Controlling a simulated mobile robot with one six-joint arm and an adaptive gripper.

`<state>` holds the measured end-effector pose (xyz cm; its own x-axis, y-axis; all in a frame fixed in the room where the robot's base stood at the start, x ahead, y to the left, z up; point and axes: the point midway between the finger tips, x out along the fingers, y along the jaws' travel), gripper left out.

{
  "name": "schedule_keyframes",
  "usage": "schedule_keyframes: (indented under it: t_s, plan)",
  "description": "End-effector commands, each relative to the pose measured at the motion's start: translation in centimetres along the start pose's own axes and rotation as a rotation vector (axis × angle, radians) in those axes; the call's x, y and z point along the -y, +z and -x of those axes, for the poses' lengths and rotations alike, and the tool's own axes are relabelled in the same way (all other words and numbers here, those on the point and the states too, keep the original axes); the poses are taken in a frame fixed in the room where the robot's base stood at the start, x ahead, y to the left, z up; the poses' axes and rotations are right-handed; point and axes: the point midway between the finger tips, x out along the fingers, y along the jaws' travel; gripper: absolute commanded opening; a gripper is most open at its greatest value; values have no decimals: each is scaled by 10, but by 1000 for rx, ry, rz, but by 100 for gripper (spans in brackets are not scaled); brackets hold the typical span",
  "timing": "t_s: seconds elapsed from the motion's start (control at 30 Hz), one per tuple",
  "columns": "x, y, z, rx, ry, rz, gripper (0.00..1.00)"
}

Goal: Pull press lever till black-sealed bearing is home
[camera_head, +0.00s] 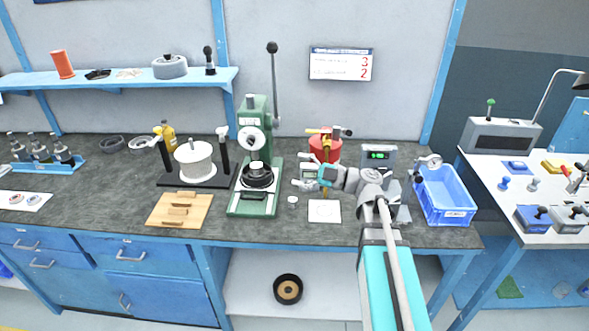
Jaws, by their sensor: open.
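The green press (250,140) stands on the bench left of centre. Its press lever (275,85) points nearly straight up and ends in a black ball knob (272,47). A round black part (257,177) sits on the press bed under the ram, with a small pale piece (257,167) at its top. I cannot make out the black-sealed bearing or how deep it sits. My gripper (299,178) is open and empty, low over the bench just right of the press. It is apart from the lever and well below the knob.
A red container (325,148) with a yellow valve stands behind my gripper. A white card (324,211) lies in front, and a blue crate (475,210) stands to the right. A white drum (194,162) on a stand is left of the press. Air around the knob is clear.

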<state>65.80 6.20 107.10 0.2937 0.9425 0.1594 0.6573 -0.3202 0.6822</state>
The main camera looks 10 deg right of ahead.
Motion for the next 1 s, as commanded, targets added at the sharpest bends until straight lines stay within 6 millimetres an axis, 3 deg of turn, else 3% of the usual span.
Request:
schedule_keyframes:
  t_s: [1.0]
  plan:
    - [-1, 4, 50, 1, 1, 0, 87]
